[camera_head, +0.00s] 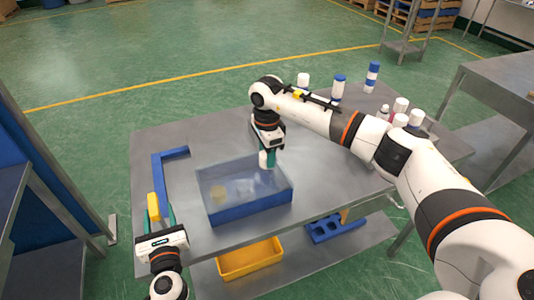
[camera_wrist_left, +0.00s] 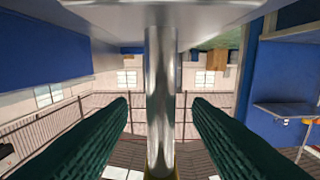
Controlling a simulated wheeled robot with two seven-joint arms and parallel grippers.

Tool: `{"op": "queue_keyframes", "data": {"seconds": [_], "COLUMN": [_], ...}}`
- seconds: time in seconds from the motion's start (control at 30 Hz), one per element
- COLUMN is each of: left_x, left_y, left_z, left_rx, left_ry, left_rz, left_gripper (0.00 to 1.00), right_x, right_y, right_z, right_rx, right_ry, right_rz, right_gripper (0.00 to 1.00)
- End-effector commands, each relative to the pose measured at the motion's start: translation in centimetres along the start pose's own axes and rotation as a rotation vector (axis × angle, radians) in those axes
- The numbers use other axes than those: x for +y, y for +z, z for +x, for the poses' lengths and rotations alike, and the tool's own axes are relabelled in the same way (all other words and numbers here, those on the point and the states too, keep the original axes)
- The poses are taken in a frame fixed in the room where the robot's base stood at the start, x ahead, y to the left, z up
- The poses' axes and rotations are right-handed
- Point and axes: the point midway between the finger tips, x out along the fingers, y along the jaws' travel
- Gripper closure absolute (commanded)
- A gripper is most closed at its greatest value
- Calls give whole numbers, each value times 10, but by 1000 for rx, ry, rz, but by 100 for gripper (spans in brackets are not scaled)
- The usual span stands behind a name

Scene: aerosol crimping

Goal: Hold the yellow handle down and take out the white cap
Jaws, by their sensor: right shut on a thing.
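The yellow handle (camera_head: 154,206) stands at the table's left edge, beside a blue angled frame (camera_head: 158,172). My left gripper (camera_head: 160,218) is at the handle, its green fingers spread. In the left wrist view the fingers (camera_wrist_left: 160,125) stand apart on both sides of a shiny metal rod (camera_wrist_left: 160,85), with a gap on each side. A bit of yellow shows at the rod's lower end. My right gripper (camera_head: 268,158) points down and is shut on the white cap (camera_head: 263,159), above the back right part of a blue bin. The cap is partly hidden by the fingers.
The blue bin (camera_head: 250,209) sits mid-table with a yellowish round piece and pale pieces inside. Several white and blue bottles (camera_head: 338,88) stand at the back and right. A yellow bin (camera_head: 250,260) and a blue rack (camera_head: 335,229) are on the lower shelf.

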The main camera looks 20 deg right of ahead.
Motion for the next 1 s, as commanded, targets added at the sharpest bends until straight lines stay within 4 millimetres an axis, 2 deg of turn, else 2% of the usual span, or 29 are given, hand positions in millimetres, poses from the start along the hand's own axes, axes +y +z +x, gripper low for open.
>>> {"op": "queue_keyframes", "data": {"seconds": [0.13, 0.23, 0.7, 0.83, 1.0], "left_x": [0, 0, 0, 0, 0], "left_y": [-2, -1, 0, 0, 0], "left_z": [-1, -10, -101, -115, -120], "left_rx": [3, 2, -1, -1, 0], "left_ry": [-1, -1, 0, 1, -1], "left_rz": [-1, -1, 0, 1, 0], "left_gripper": [55, 55, 55, 55, 55], "right_x": [0, 0, 0, 0, 0], "right_y": [0, 0, 0, 0, 0], "right_z": [0, 0, 0, 0, 0], "right_rx": [0, 0, 0, 0, 0], "right_ry": [0, 0, 0, 0, 0], "right_rz": [0, 0, 0, 0, 0], "right_gripper": [72, 72, 72, 72, 72]}}
